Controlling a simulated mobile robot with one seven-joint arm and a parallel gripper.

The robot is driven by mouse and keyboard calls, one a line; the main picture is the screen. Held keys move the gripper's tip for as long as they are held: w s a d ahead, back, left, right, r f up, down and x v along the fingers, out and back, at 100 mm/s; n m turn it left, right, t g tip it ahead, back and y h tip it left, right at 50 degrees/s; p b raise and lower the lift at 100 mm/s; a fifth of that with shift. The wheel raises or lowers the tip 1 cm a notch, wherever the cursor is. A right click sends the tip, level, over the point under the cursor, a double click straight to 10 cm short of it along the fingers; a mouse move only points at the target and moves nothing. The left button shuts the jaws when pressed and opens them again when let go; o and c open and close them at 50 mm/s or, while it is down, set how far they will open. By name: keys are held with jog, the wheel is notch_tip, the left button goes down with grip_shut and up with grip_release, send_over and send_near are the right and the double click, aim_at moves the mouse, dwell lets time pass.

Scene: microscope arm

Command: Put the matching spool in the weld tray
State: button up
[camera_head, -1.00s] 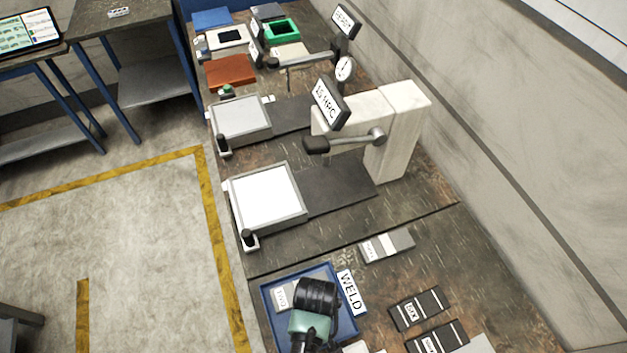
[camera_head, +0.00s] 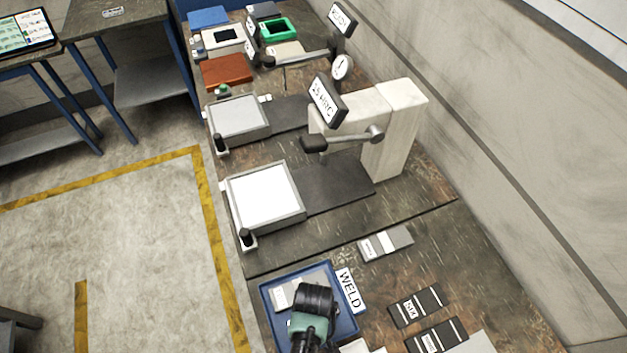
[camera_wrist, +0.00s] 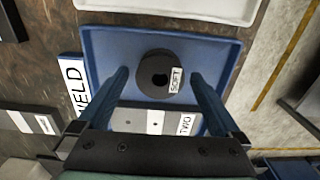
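The weld tray (camera_head: 264,301) is a shallow blue tray at the bottom of the head view, beside a WELD sign (camera_head: 350,290); it also fills the middle of the wrist view (camera_wrist: 103,42). A black spool (camera_wrist: 150,87) with a label reading SOFT lies in the tray. A grey block (camera_wrist: 137,120) labelled TWO is also in the tray, below the spool in the wrist view. My gripper (camera_wrist: 158,75) is open, its fingers on either side of the spool with visible gaps. In the head view my arm covers part of the tray and hides the spool.
A grey block (camera_head: 398,240) and dark labelled blocks (camera_head: 416,306) lie right of the tray. A white-topped plate (camera_head: 265,197) and a pale microscope-like stand (camera_head: 392,130) are farther up the bench. The wall bounds the right side.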

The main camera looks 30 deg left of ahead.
notch_tip(320, 180, up, 12)
jog(key=shift+r, duration=0.15)
dwell(0.5)
jog(key=w+a+r+m+t+y, duration=0.25)
jog(key=w+r+t, duration=0.55)
jog(key=w+r, duration=1)
jog(key=w+d+r+m+t, duration=0.1)
jog(key=w+d+r+t, duration=0.15)
jog(key=r, duration=0.55)
jog(key=w+d+r+m+t, duration=0.1)
jog(key=w+r+m+t, duration=0.2)
jog(key=r, duration=0.5)
jog(key=s+d+r+m+t+h, duration=0.1)
jog(key=d+r+t, duration=0.25)
jog(key=r, duration=0.85)
jog(key=s+d+r+m+t, duration=0.15)
jog(key=r+t, duration=0.35)
jog(key=r, duration=0.7)
jog(key=s+d+r+t+h, duration=0.1)
jog(key=s+d+r+t, duration=0.1)
jog(key=s+r, duration=0.3)
jog(key=s+d+r+m+t+h, duration=0.1)
jog(key=s+r+t, duration=0.2)
jog(key=s+r, duration=0.2)
notch_tip(320, 180, up, 4)
jog(key=shift+d+f+m, duration=0.25)
jog(key=shift+d+m, duration=0.05)
jog(key=shift+d, duration=0.05)
